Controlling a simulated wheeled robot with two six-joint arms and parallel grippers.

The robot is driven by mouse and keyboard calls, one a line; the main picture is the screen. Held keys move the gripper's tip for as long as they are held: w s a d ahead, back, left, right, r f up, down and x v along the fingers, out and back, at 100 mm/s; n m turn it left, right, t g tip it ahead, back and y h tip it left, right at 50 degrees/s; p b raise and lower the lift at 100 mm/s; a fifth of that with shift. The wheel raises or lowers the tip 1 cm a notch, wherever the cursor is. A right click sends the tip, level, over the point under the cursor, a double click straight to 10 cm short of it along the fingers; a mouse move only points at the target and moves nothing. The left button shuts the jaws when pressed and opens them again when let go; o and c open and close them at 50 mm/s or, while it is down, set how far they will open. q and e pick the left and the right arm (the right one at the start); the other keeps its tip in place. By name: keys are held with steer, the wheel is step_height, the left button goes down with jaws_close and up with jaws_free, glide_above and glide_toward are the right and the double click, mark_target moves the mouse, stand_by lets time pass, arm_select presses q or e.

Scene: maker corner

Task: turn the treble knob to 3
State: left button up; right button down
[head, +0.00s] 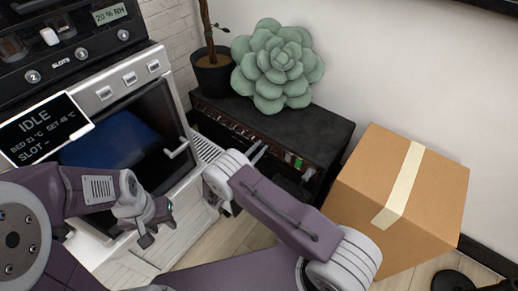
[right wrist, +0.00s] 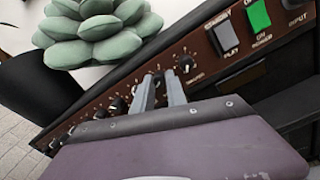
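The black amplifier (head: 300,125) stands against the wall, with a brown front panel (right wrist: 205,52) carrying a row of small black knobs. One knob (right wrist: 185,64) shows just right of my right gripper's fingers, and another knob (right wrist: 117,105) shows to their left. The knob labels are too small to read, so I cannot tell which is treble. My right gripper (head: 262,151) is at the panel, its two fingers parallel and apart; in the right wrist view its fingertips (right wrist: 159,75) may hide a knob between them. My left gripper (head: 156,223) is open and empty before the printer.
A green succulent (head: 275,68) sits on the amplifier, beside a potted plant (head: 212,72). A cardboard box (head: 405,190) stands close on the right. A white printer (head: 130,88) with an IDLE screen (head: 40,128) is on the left. A green power switch (right wrist: 258,14) and a standby switch (right wrist: 222,36) are on the panel.

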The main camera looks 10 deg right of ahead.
steer(key=m, duration=0.5)
steer(key=shift+m, duration=0.4)
steer(key=m, duration=0.6)
steer(key=shift+f+b, duration=0.1)
steer(key=shift+b, duration=0.2)
stand_by(0.4)
steer(key=c, duration=1.6)
jaws_free()
steer(key=shift+a, duration=0.1)
